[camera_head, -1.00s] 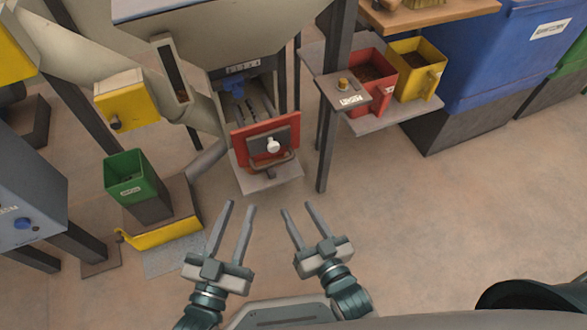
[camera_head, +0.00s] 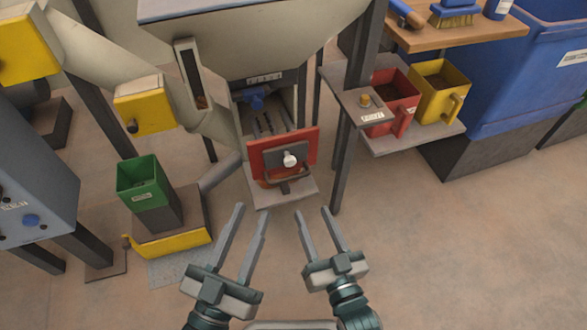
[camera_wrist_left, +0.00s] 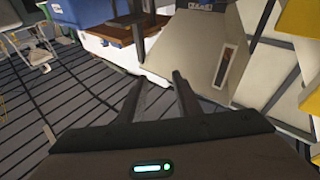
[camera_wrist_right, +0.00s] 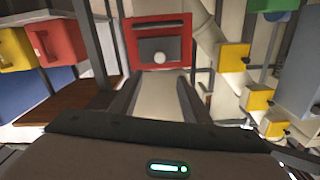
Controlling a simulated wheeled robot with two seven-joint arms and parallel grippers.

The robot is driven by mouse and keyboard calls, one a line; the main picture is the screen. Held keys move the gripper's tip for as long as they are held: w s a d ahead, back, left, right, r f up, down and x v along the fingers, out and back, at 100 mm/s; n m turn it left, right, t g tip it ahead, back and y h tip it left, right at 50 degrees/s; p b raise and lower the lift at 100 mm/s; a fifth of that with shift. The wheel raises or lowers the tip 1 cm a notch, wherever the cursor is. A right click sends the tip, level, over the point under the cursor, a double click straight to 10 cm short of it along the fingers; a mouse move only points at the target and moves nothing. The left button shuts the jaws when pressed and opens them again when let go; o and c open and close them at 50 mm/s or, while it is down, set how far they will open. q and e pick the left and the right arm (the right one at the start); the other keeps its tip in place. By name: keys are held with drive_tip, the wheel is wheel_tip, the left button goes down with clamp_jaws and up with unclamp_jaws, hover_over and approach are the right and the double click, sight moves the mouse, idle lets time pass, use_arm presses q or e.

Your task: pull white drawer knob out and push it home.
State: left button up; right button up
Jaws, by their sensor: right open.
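The white drawer knob (camera_head: 290,160) sits on a grey plate on the red drawer front (camera_head: 265,165), below the hopper; the knob also shows in the right wrist view (camera_wrist_right: 160,58). Behind the red front, rails and a blue part show in the drawer's opening. My left gripper (camera_head: 252,212) is open and empty, in front of the drawer and left of the knob. My right gripper (camera_head: 314,212) is open and empty, in front of the drawer and slightly right of the knob. Neither gripper touches the knob.
A green bin (camera_head: 143,180) stands on a yellow-edged scale at left. A side shelf (camera_head: 385,145) with red (camera_head: 400,128) and yellow (camera_head: 437,92) bins is at right. A dark hopper leg (camera_head: 342,165) stands just right of the drawer. The floor in front is clear.

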drive_tip(key=b, duration=0.2)
approach(291, 164)
drive_tip(key=w, duration=0.3)
drive_tip(key=x, duration=0.1)
drive_tip(key=a+x, duration=0.1)
drive_tip(key=x, duration=0.1)
drive_tip(key=shift+w+r, duration=0.1)
drive_tip(key=shift+w, duration=0.1)
use_arm(q)
wheel_tip(291, 164, up, 6)
drive_tip(key=s+a+t+h, duration=0.1)
drive_tip(key=s+t, duration=0.1)
drive_tip(key=t, duration=0.2)
drive_tip(key=shift+s+a+r, duration=0.15)
drive_tip(key=shift+s+r, duration=0.05)
drive_tip(key=shift+r, duration=0.05)
use_arm(e)
drive_tip(key=shift+w+a, duration=0.3)
drive_tip(key=shift+w, duration=0.4)
clamp_jaws()
